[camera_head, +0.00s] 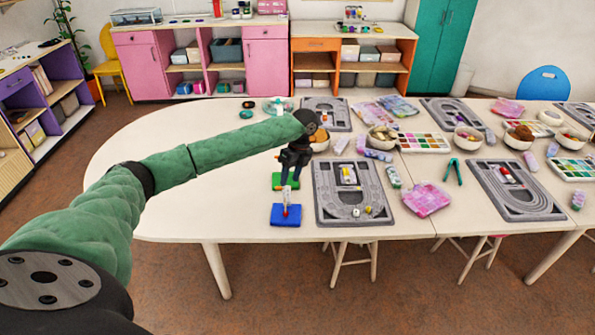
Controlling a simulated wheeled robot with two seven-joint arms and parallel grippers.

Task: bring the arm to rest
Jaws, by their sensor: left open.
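My left arm, in a green sleeve, reaches in from the left over the table. Its black left gripper (287,181) points down above a green base (277,183), which it partly hides. The jaws are open and look empty, though their tips are small. In front stands a blue base (286,220) with an upright pale post that has a red part near its foot. To the right lies a grey bead board (328,209) with several beads on it. My right gripper is out of view.
The white table (175,195) is bare on its left part, under my arm. More grey bead boards (545,205), a pink patterned pouch (428,200), bowls (468,139) and paint palettes (424,143) crowd the right side. Stools (354,259) stand below the front edge.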

